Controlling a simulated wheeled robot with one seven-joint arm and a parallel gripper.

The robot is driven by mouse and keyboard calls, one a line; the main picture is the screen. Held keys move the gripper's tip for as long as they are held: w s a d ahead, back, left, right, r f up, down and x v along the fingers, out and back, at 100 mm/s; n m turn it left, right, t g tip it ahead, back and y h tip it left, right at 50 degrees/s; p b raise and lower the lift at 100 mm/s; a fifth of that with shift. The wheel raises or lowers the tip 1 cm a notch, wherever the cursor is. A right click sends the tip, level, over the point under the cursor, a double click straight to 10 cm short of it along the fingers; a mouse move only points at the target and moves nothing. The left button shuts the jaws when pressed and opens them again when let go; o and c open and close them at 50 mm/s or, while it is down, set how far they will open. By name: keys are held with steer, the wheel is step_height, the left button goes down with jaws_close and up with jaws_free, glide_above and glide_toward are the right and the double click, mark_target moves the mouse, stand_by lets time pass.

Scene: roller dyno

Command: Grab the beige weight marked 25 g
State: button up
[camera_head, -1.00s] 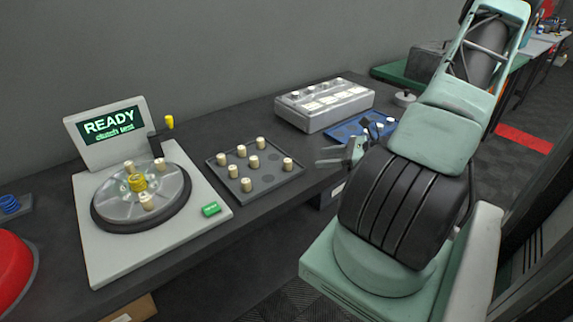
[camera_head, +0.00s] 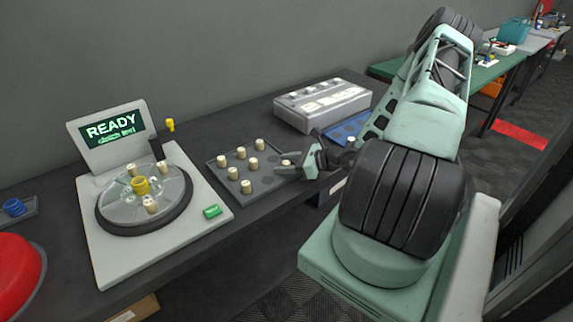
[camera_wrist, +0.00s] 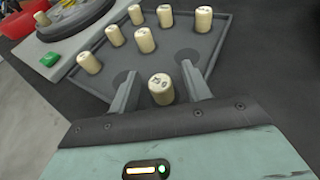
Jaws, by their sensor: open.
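Several short beige cylindrical weights stand upright on a dark tray (camera_head: 217,170) with round recesses. One beige weight (camera_wrist: 160,88) stands between the fingers of my gripper (camera_wrist: 157,76) in the wrist view, with a small gap on each side. Its top has a dark mark that I cannot read for sure. In the head view my gripper (camera_head: 283,165) reaches over the right end of the tray, open, and partly hides that weight. The other weights, such as one in the middle (camera_head: 254,163), stand farther left. Their marks are too small to read, so I cannot tell which is 25 g.
Left of the tray is a device with a round platter (camera_head: 170,205) and a READY screen (camera_head: 112,129). A green button (camera_head: 212,211) sits at its corner. A grey box (camera_head: 322,106) and a blue tray (camera_head: 345,132) lie behind and right of my gripper.

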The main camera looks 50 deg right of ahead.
steer(key=c, duration=1)
steer(key=shift+c, duration=0.2)
